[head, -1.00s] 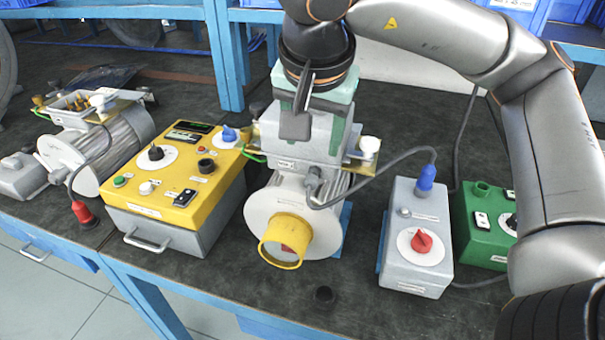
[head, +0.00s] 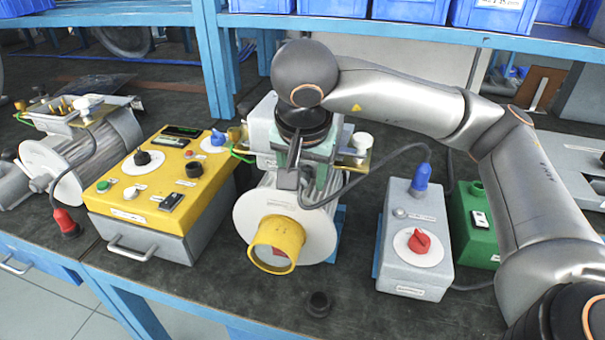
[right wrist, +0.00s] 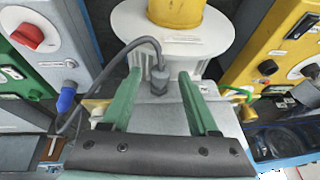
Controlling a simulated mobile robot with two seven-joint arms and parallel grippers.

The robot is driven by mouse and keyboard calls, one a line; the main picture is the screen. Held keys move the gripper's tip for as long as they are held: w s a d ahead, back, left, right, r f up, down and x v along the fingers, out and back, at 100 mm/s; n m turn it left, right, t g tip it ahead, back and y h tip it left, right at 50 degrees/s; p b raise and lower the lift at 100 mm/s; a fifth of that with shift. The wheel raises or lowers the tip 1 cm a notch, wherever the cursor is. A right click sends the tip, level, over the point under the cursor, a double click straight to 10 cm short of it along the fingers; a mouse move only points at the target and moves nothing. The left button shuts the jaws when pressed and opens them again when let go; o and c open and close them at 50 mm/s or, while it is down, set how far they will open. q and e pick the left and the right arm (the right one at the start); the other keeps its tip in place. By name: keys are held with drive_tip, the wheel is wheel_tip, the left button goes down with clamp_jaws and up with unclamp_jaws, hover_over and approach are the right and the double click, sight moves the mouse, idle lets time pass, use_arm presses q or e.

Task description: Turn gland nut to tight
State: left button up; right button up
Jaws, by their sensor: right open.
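The gland nut (right wrist: 159,82) is a grey fitting where the grey cable enters the blower motor's terminal box (right wrist: 228,118). In the right wrist view it stands between the green fingers of my right gripper (right wrist: 155,84), with space on both sides. The gripper is open and not touching it there. In the head view my right gripper (head: 300,175) is over the front of the terminal box and largely hides the nut. The blower (head: 318,228) has a white round flange and a yellow outlet ring (head: 277,240). My left gripper is not in view.
A yellow control box (head: 128,187) stands left of the blower. A grey box with a red knob (head: 418,243) and blue plug (head: 421,180) stands right, beside a green box (head: 466,208). The cable (head: 375,165) arches to the blue plug. A black cap (head: 318,304) lies in front.

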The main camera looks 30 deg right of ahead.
drive_tip(key=shift+c, duration=0.2)
clamp_jaws()
idle(0.6)
